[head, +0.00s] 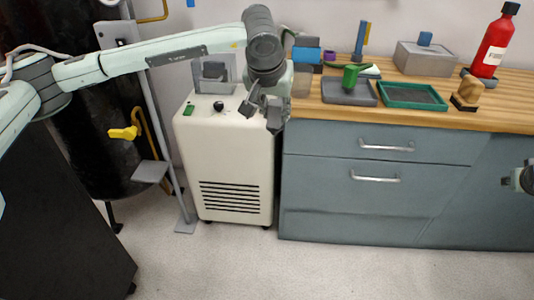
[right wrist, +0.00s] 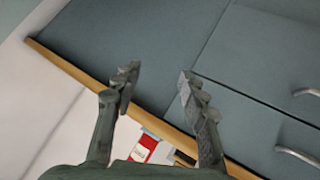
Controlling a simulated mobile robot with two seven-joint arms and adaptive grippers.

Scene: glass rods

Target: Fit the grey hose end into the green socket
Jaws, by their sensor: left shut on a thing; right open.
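My left gripper (head: 264,117) hangs over the right front edge of the cream cabinet unit (head: 238,150), fingers pointing down. It is shut on a small grey thing, which looks like the grey hose end; the fingers hide most of it. A small green socket (head: 189,109) sits on the unit's top at the left, apart from the gripper and to its left. A black knob (head: 218,106) is between them. My right gripper (head: 525,178) is at the right edge in front of the cabinets. In the right wrist view (right wrist: 158,74) its fingers are apart and empty.
The wooden bench (head: 455,118) holds a grey tray (head: 340,98) with a green stand, a green tray (head: 412,96), a grey box (head: 425,60) and a red bottle (head: 494,45). A black cylinder (head: 90,110) with a yellow valve handle (head: 123,133) stands left. The floor in front is clear.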

